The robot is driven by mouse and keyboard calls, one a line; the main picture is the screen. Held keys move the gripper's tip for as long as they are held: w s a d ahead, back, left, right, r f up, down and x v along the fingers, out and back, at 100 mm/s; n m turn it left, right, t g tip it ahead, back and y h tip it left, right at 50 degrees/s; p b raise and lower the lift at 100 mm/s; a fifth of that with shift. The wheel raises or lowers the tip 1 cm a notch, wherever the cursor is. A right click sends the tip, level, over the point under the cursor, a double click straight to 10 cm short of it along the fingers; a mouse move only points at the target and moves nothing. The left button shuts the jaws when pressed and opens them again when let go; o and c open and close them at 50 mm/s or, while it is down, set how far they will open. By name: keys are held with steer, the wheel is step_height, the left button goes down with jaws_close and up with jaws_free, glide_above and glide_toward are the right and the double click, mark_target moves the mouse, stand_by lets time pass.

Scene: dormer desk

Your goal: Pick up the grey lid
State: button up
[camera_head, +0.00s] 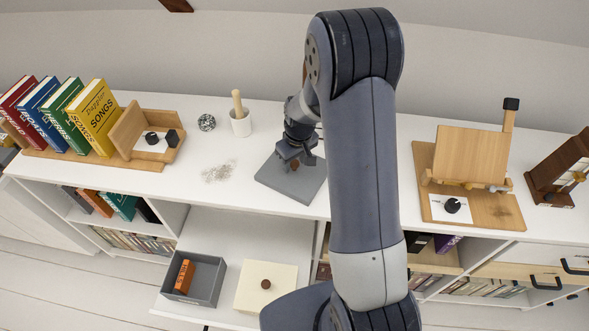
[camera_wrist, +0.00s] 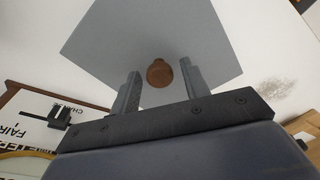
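The grey lid (camera_head: 300,186) is a flat square plate lying on the white desk top near its front edge. It also shows in the wrist view (camera_wrist: 105,35), with its round brown knob (camera_wrist: 159,73) between my two fingers. My gripper (camera_head: 295,160) is over the lid, pointing down. Its fingers (camera_wrist: 160,82) are apart, with a visible gap on each side of the knob. The gripper hides part of the lid in the head view.
An open grey box (camera_head: 208,287) holding an orange block (camera_head: 184,277) stands lower down, beside a cream square lid (camera_head: 252,300) with a brown knob. A white mortar (camera_head: 240,124), a wire ball (camera_head: 207,122) and a clear crumpled pile (camera_head: 219,171) are left of the lid. A wooden stand (camera_head: 470,160) is to the right.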

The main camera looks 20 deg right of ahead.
steer(key=c, duration=0.9)
